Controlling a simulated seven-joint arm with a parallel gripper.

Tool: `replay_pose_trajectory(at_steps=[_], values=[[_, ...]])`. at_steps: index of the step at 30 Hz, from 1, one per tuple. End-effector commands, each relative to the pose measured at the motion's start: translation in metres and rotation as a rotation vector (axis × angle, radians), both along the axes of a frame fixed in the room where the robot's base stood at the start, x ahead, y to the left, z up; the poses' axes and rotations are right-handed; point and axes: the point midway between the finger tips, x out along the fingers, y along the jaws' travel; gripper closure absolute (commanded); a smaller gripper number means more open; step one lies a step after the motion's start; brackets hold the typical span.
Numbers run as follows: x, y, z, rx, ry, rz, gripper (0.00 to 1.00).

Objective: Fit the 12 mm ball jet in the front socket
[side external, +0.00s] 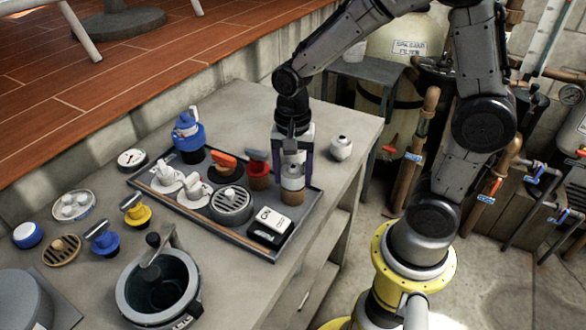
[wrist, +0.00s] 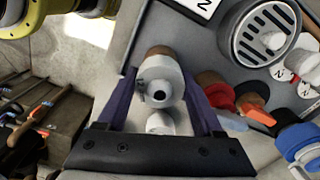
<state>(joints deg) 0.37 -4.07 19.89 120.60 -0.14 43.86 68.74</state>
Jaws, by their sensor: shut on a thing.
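My gripper (wrist: 160,100) points down over the right end of the dark tray, its two fingers closed on a white jet fitting (wrist: 170,75) with a dark round hole. The side view also shows the white fitting (side external: 292,182) between the fingertips. A copper-brown cylinder (side external: 292,198) is directly below it and shows past it in the wrist view (wrist: 158,51). I cannot tell whether the fitting is seated in the cylinder or just above it. A second white jet (side external: 340,147) stands on the bench right of the tray.
The tray (side external: 190,224) also holds a grey round grate (side external: 231,204), a black-and-white box (side external: 269,228), red and orange-handled fittings and white fittings. A blue-topped piece (side external: 188,136) stands at its back. A grey pot (side external: 158,285) is front left.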

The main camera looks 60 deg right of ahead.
Motion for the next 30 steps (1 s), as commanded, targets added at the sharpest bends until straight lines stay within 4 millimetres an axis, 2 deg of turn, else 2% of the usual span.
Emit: replay_pose_trajectory(at_steps=[26, 27, 30], values=[[0.0001, 0.0000, -0.0028, 0.000, -0.001, 0.000, 0.86], [0.0001, 0.0000, -0.0028, 0.000, -0.001, 0.000, 0.30], [0.0001, 0.0000, -0.0028, 0.000, -0.001, 0.000, 0.12]])
